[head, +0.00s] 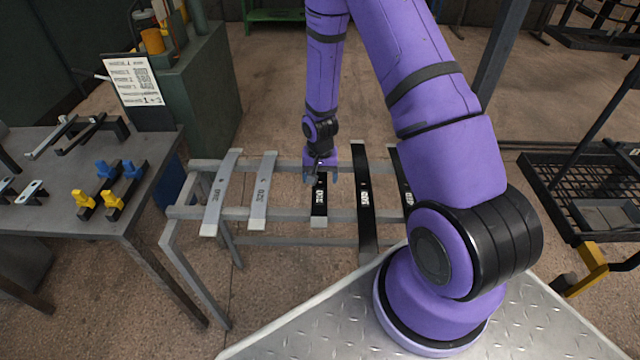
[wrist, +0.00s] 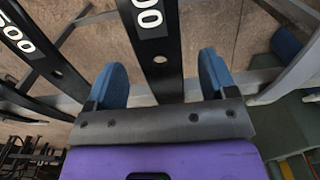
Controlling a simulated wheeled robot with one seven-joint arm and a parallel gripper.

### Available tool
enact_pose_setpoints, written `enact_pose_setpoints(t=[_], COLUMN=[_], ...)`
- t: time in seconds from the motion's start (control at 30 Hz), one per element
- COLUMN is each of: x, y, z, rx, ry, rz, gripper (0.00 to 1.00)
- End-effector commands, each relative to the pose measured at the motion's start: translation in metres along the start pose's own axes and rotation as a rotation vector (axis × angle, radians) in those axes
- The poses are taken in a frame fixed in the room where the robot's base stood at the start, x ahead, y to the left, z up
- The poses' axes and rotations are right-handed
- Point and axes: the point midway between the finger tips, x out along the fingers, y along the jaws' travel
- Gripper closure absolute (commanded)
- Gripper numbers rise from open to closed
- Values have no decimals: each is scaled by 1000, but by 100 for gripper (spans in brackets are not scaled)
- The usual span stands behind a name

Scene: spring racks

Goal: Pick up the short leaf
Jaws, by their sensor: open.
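A short black leaf (head: 319,208) with a white label lies across the two rails of the grey rack in the head view. It is shorter than the black leaf to its right. My gripper (head: 321,177) is open over its far end. In the wrist view my gripper (wrist: 161,80) has its two blue fingers on either side of a black leaf (wrist: 157,45) with a white "00" marking and a round hole. Gaps show between the leaf and both fingers. How deep the fingertips reach is unclear.
A longer black leaf (head: 364,205) lies to the right, another black leaf (head: 394,158) partly behind my arm. Two grey leaves (head: 220,190) (head: 262,190) lie left on the rack (head: 190,212). A table (head: 60,222) with yellow and blue fixtures stands at left, a dark mesh cart (head: 575,175) at right.

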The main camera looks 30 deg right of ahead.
Motion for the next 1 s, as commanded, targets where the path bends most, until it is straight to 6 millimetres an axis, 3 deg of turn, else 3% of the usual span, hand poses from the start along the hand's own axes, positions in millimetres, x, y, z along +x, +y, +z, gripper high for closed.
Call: enact_pose_setpoints(t=[0.2,0.47,0.57,0.7,1.0], x=[21,22,22,22,22], y=[0,0,0,0,0], z=[0,0,0,0,-1], rx=[0,0,0,0,0], ry=[0,1,1,0,1], rz=[0,0,0,0,0], gripper=[22,22,41,73,76])
